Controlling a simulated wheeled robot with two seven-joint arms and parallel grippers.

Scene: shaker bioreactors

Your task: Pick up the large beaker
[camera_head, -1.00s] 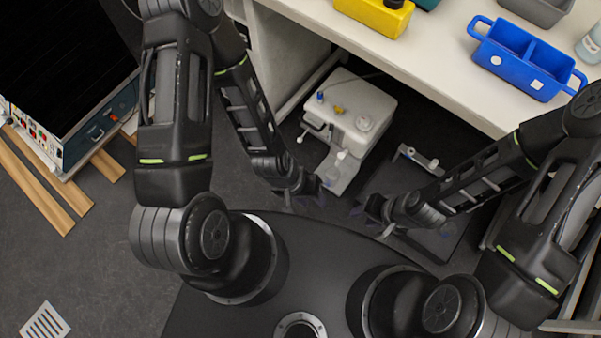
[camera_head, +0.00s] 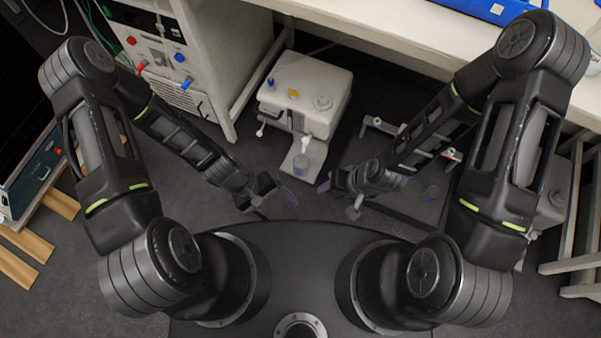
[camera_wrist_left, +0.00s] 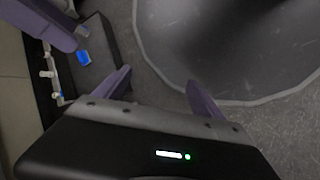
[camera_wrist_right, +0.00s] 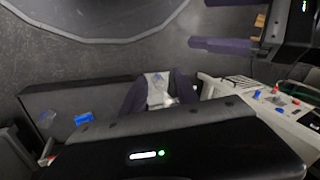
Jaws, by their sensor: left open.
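I cannot tell which is the large beaker. My left gripper (camera_head: 272,197) is open and empty, below and left of the first vessel; its fingers are spread in the left wrist view (camera_wrist_left: 160,95). My right gripper (camera_head: 340,194) is open, right of that vessel and left of the platform. In the right wrist view a pale part of the device plate shows between its fingers (camera_wrist_right: 163,92).
A white cabinet with knobs (camera_head: 165,50) is at the upper left. A blue container (camera_head: 490,8) is on the bench.

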